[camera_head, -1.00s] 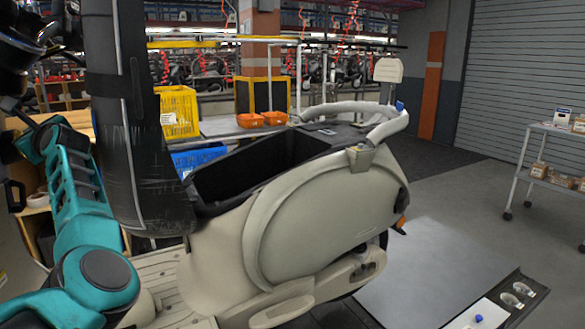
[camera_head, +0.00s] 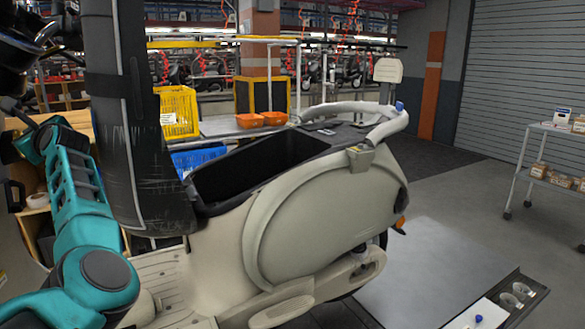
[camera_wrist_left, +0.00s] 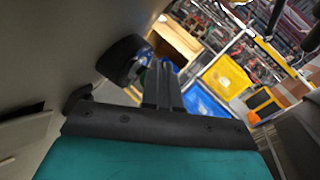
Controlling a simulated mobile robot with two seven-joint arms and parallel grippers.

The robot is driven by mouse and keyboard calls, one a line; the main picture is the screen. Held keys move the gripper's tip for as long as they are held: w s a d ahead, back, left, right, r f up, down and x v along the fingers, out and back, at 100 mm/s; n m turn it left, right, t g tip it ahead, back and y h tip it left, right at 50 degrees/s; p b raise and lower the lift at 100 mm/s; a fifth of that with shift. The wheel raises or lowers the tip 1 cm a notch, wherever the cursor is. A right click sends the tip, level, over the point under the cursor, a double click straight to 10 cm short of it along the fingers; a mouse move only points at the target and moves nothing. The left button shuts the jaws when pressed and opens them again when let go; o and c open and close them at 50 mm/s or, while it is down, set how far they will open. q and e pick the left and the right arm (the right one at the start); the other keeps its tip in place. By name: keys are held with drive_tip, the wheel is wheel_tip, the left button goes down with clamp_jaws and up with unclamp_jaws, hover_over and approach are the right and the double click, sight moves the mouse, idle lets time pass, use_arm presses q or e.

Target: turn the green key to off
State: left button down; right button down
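The fingers of my left gripper (camera_wrist_left: 161,86) show in the left wrist view as two dark plates close together. They are beside a black rounded part (camera_wrist_left: 123,60) on the scooter's pale panel. A small patch of green (camera_wrist_left: 143,76), possibly the green key, shows just left of the fingertips. A bit of blue shows at the tips. I cannot tell whether the fingers grip anything. In the head view the scooter (camera_head: 320,220) stands in front of me. My teal left arm reaches up at the left; its gripper and the key are hidden there. My right gripper is not in view.
A shelf cart (camera_head: 550,160) stands at the right.

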use_arm(q)
drive_tip(key=shift+w+f+b, duration=0.25)
drive_tip(key=shift+f+b, duration=0.35)
drive_tip(key=shift+f, duration=0.1)
idle(0.8)
drive_tip(key=shift+d, duration=0.15)
drive_tip(key=r+p+v, duration=0.1)
drive_tip(key=p+v, duration=0.2)
drive_tip(key=v, duration=0.5)
drive_tip(key=shift+s+r+p, duration=0.25)
drive_tip(key=shift+p, duration=0.05)
idle(0.4)
idle(0.4)
